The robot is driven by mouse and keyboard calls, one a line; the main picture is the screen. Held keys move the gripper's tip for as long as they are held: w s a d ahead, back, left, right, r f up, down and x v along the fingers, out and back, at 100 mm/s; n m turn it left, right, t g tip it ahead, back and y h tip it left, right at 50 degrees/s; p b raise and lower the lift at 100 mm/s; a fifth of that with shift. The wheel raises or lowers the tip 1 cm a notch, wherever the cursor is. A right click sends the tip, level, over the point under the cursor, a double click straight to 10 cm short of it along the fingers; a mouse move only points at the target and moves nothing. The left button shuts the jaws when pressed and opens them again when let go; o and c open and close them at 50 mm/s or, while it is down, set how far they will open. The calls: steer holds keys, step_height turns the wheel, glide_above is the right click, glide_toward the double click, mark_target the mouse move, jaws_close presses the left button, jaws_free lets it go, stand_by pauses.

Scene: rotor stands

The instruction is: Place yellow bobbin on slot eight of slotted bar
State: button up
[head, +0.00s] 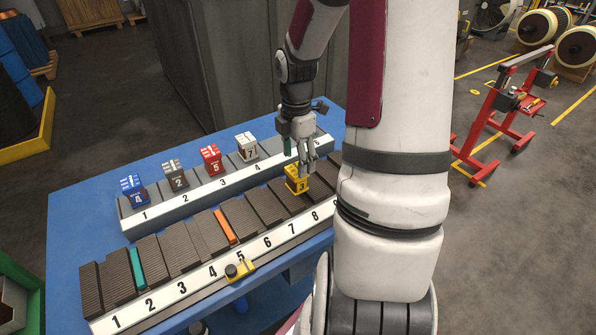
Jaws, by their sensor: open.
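The yellow bobbin (297,180), a small upright block with a dark number on its face, is at the far right part of the front slotted bar (190,286). It appears in line with the label 8; whether it is fully seated is hard to tell. My gripper (307,163) points down with open fingers just above and behind the bobbin. I cannot tell whether the fingers touch it. My arm hides the right end of the bar.
A grey rear rack (215,200) numbered from 1 holds blue (132,189), grey-brown (175,175), red (212,160) and white (247,147) bobbins. A yellow clamp with a black knob (240,271) sits on the front bar's edge. The blue table (85,205) is clear at left.

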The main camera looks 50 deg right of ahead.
mark_target(296, 170)
step_height(296, 170, up, 4)
steer(key=shift+r, duration=0.15)
steer(key=a+r+m+h, duration=0.1)
steer(key=a+r+m, duration=0.2)
steer(key=a+r, duration=0.45)
steer(key=s+a+r+m+t, duration=0.2)
steer(key=s+a+r+m, duration=0.3)
steer(key=a, duration=0.4)
steer(key=s+a+r+m+t+y, duration=0.1)
steer(key=s+a+r+m+t, duration=0.2)
steer(key=s+a+r+m, duration=0.3)
steer(key=a+m, duration=0.1)
steer(key=a, duration=0.1)
steer(key=shift+s+a+r+t, duration=0.15)
steer(key=shift+s+a+t, duration=0.05)
steer(key=shift+a+t, duration=0.15)
